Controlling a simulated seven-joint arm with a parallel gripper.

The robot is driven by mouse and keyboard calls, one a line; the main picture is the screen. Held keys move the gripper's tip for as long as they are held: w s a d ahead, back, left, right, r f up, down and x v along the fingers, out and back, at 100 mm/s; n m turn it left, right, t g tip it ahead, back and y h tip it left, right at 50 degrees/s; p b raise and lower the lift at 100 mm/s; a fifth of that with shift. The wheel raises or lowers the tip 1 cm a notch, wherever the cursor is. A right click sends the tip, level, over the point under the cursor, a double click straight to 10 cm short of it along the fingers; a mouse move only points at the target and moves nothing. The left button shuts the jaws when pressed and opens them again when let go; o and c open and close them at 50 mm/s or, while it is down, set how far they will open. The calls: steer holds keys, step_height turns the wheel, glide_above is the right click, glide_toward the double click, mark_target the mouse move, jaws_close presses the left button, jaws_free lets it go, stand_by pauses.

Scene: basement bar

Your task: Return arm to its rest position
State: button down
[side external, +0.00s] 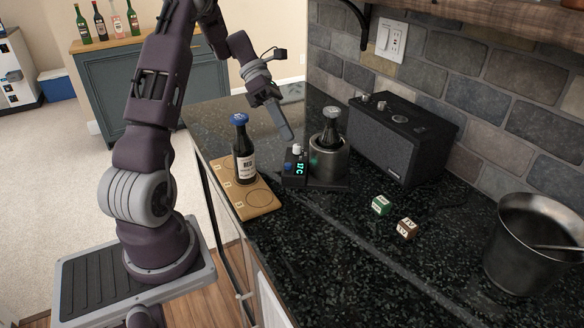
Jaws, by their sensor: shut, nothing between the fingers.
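My gripper (287,132) is shut and empty. It points down and to the right, and appears above the dark stone counter (330,252). A dark bottle with a blue cap (243,150) stands upright on a wooden board (262,211), left of and below my gripper in the picture. A small black device with a lit display (296,168) stands just below my gripper in the picture. Beside it, a metal cup (328,160) holds a dark bottle with a grey top (331,125). My gripper appears apart from all of them.
A black speaker box (401,136) stands against the stone wall. A green cube (381,205) and a brown cube (406,228) lie on the counter. A metal bucket (535,252) stands at the right. Several bottles top a grey cabinet (172,90) behind. The counter's front middle is clear.

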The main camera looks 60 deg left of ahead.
steer(key=s+d+r+m+y, duration=0.3)
steer(key=s+d+r+m, duration=0.15)
steer(key=d+m, duration=0.35)
steer(key=s+d+r+m+y, duration=0.3)
steer(key=d+r+m, duration=0.2)
steer(key=d+m, duration=0.25)
steer(key=s+d+m+t+y, duration=0.3)
steer(key=s+d+m, duration=0.2)
steer(key=s+m, duration=0.5)
steer(key=m, duration=0.4)
steer(key=shift+s+r+t, duration=0.2)
steer(key=shift+r+t, duration=0.1)
steer(key=shift+t, duration=0.1)
steer(key=shift+d, duration=0.1)
stand_by(0.9)
